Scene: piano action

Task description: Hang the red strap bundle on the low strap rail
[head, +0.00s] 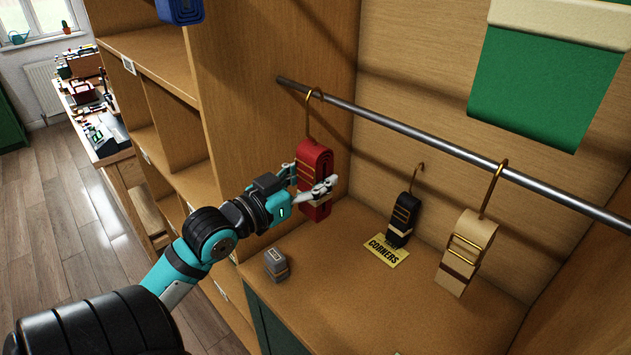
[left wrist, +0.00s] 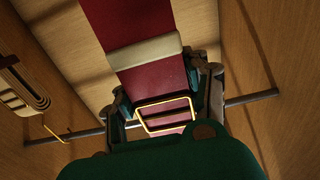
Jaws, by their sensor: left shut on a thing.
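The red strap bundle (head: 315,172) is upright at the left end of the metal strap rail (head: 400,130), beside the wooden side panel. Its gold hook (head: 308,112) reaches up to the rail and its curved top appears to go over it; I cannot tell whether the rail bears its weight. My left gripper (head: 314,187) is shut on the bundle, a finger at either side. In the left wrist view the red strap (left wrist: 140,62), with a pale band and gold buckle, lies between the fingers (left wrist: 165,105). The rail (left wrist: 245,99) passes behind. My right gripper is not in view.
A beige bundle (head: 466,252) hangs from the rail at right. A black bundle (head: 404,217) with a hook is near the back panel, behind a yellow "CORNERS" label (head: 388,251). A small grey block (head: 276,265) sits on the shelf.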

